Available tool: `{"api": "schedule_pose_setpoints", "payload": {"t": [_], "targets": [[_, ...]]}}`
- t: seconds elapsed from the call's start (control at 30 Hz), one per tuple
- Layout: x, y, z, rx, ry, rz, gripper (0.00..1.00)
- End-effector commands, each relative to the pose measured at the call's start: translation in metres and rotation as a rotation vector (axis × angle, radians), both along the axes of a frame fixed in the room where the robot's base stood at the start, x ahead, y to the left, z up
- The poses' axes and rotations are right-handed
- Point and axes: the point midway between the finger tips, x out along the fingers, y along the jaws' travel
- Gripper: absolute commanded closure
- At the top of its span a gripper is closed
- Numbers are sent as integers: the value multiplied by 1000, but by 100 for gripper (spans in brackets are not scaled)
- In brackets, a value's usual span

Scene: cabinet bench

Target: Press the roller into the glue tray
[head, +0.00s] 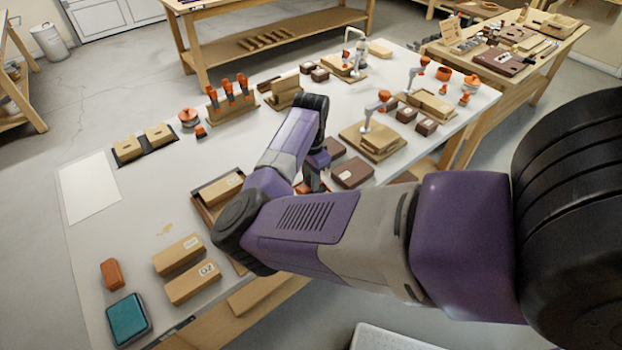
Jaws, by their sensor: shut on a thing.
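My gripper (312,178) is over the middle of the bench, partly hidden behind my own purple arm. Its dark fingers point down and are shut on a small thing. A bit of orange, seemingly the roller (301,188), shows at the fingers; the rest of it is hidden. I cannot tell whether it touches anything below. No glue tray can be made out for certain. A teal, dark-rimmed flat piece (128,320) lies at the front left corner, far from my gripper. A brown tray (205,217) holding a tan box is left of my gripper, partly behind my arm.
Two tan boxes (190,283) and an orange block (112,273) lie at the front left. A white sheet (88,188) lies on the left. The bench's left middle is mostly clear.

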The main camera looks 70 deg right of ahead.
Motion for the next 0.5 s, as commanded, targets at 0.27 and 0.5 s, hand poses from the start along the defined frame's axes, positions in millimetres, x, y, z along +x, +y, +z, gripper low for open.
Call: {"api": "schedule_pose_setpoints", "payload": {"t": [0.27, 0.5], "targets": [[0, 0, -3, -1, 1, 0, 100], [0, 0, -6, -1, 1, 0, 100]]}}
